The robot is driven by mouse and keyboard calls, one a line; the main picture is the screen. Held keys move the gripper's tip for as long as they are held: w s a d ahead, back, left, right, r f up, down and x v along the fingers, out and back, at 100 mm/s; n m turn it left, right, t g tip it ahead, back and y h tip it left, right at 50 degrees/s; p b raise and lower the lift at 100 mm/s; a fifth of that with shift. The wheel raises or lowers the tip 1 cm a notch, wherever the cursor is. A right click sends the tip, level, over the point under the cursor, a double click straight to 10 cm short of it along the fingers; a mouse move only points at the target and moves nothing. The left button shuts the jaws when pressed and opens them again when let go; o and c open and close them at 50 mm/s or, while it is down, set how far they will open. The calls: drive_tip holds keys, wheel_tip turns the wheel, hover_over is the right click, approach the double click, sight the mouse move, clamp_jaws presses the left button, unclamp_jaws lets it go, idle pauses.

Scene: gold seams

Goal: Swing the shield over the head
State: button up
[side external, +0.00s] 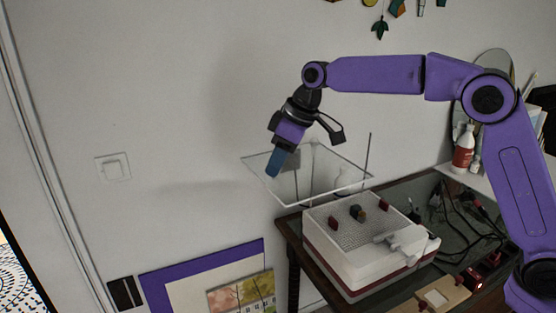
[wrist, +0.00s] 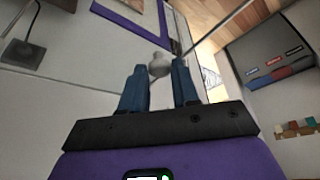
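The shield is a clear panel with a pale rim (side external: 344,161), tilted and jutting out left of the white machine (side external: 352,238). My gripper (side external: 272,175) points down and left, with its blue fingertips at the panel's left part. In the wrist view, the two blue fingers (wrist: 158,70) stand apart with a pale round knob (wrist: 158,64) filling the gap at their tips, so they look shut on it. Its joint to the panel is unclear. A white jointed part (side external: 402,242), perhaps the head, sits at the machine's front right.
The machine stands on a dark table (side external: 292,232) with small dark red and black pieces on its perforated top. Cables and a bottle (side external: 463,150) are to the right. A wall switch (side external: 113,167) and a purple-framed picture (side external: 160,283) are left; the space there is open.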

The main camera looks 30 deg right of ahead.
sight(346, 184)
clamp_jaws()
drive_tip(key=shift+s+d, duration=0.1)
drive_tip(key=shift+s+d+n, duration=0.3)
drive_tip(key=shift+s+d, duration=0.05)
drive_tip(key=shift+s, duration=0.05)
drive_tip(key=s+d+n, duration=0.1)
drive_tip(key=s+d, duration=0.1)
drive_tip(key=s+d+n+g+y, duration=0.1)
drive_tip(key=s+d+n, duration=0.1)
drive_tip(key=d, duration=0.1)
drive_tip(key=shift+s+r+n, duration=0.1)
drive_tip(key=shift+s+n, duration=0.1)
drive_tip(key=shift+n, duration=0.1)
drive_tip(key=s+d+n, duration=0.1)
drive_tip(key=d, duration=0.1)
drive_tip(key=s+d+n+g, duration=0.1)
drive_tip(key=d+n, duration=0.1)
drive_tip(key=d, duration=0.1)
drive_tip(key=s+d+n+g, duration=0.1)
drive_tip(key=d, duration=0.2)
drive_tip(key=shift+n, duration=0.3)
drive_tip(key=w+d+n+g+h, duration=0.1)
drive_tip(key=w+d+n+g, duration=0.2)
drive_tip(key=d+n, duration=0.6)
drive_tip(key=shift+w+d, duration=0.2)
drive_tip(key=shift+d, duration=3.25)
